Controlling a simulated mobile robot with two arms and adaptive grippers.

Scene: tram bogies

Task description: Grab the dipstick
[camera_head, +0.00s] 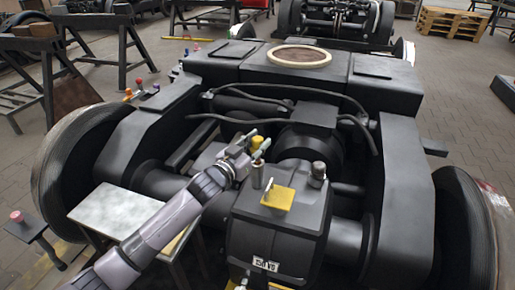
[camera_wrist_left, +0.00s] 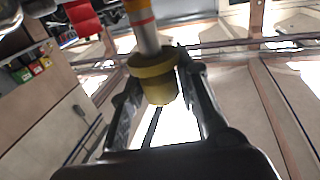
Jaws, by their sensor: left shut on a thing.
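The dipstick has a yellow knob (camera_head: 257,143) that shows between my left gripper's fingers in the head view. In the left wrist view the dipstick (camera_wrist_left: 154,76) shows a yellow collar and knob, with a grey shaft and an orange-red band towards the top edge. My left gripper (camera_head: 258,140) is shut on the knob, with one finger on each side of it in the left wrist view. A short grey tube (camera_head: 257,174) stands on the dark gearbox housing (camera_head: 278,235) just below the gripper. I cannot tell whether the shaft is inside it. My right gripper is not in view.
A yellow plate (camera_head: 277,198) and a grey cap (camera_head: 318,171) sit on the housing close by. The dark bogie frame (camera_head: 408,180) and black hoses (camera_head: 330,92) surround the gripper. A light-topped stand (camera_head: 115,211) is under my left arm. Large wheels (camera_head: 75,165) flank the frame.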

